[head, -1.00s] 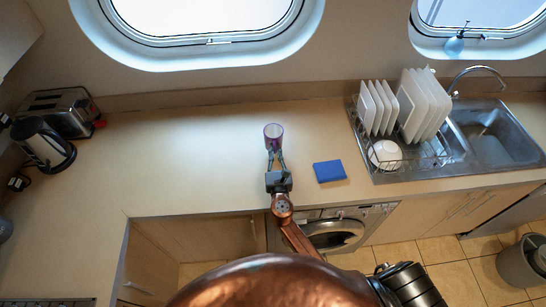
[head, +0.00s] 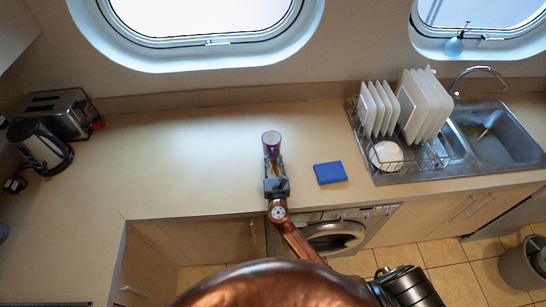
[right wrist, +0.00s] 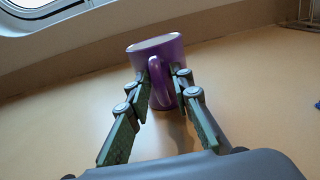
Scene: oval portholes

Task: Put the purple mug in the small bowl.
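The purple mug (head: 271,146) is over the middle of the counter, roughly upright, with its handle toward me. My right gripper (head: 272,160) is shut on the mug's handle. In the right wrist view, the fingers (right wrist: 163,92) flank the handle of the mug (right wrist: 171,62). I cannot tell for sure whether the mug's base touches the counter. The small white bowl (head: 386,154) is in the dish rack at the right, partly behind the rack's wires. My left gripper is not in view.
A blue sponge or cloth (head: 329,172) lies on the counter between the mug and the dish rack (head: 411,164). White plates (head: 424,107) stand in the rack behind the bowl. The sink (head: 496,135) is farther right. A kettle (head: 40,146) and toaster (head: 55,114) stand far left.

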